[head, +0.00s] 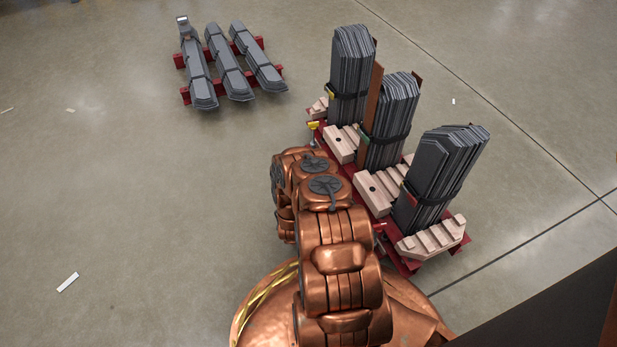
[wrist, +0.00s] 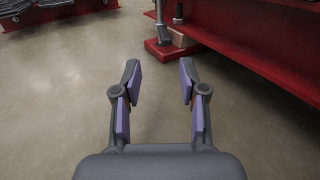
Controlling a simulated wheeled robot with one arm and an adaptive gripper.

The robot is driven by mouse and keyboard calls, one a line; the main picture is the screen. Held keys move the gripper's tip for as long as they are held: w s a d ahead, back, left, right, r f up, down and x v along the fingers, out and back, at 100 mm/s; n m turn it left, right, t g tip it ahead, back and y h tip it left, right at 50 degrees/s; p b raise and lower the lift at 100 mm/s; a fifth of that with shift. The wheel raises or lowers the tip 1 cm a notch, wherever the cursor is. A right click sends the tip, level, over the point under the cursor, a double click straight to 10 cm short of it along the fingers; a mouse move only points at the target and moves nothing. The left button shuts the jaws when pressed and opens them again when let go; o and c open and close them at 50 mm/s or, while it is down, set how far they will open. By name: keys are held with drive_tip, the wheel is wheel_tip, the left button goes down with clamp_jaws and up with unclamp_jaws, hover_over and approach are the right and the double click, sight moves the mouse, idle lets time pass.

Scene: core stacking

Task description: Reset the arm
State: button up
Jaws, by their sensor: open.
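My gripper (wrist: 159,82) shows in the wrist view with its two purple-padded fingers spread apart. It is open, and nothing is between the fingers. Beyond the fingertips are bare floor and the foot of a red stand (wrist: 165,52). In the head view my copper-coloured arm reaches up from the bottom middle. It is folded beside the red rack, and the gripper itself is hidden there.
A red rack (head: 407,265) holds three grey strapped core stacks (head: 352,60), (head: 390,130), (head: 437,185) standing between pale stepped blocks (head: 432,240). Three more grey stacks (head: 228,75) lie on red supports (head: 185,96) at upper left.

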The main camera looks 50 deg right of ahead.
idle(0.4)
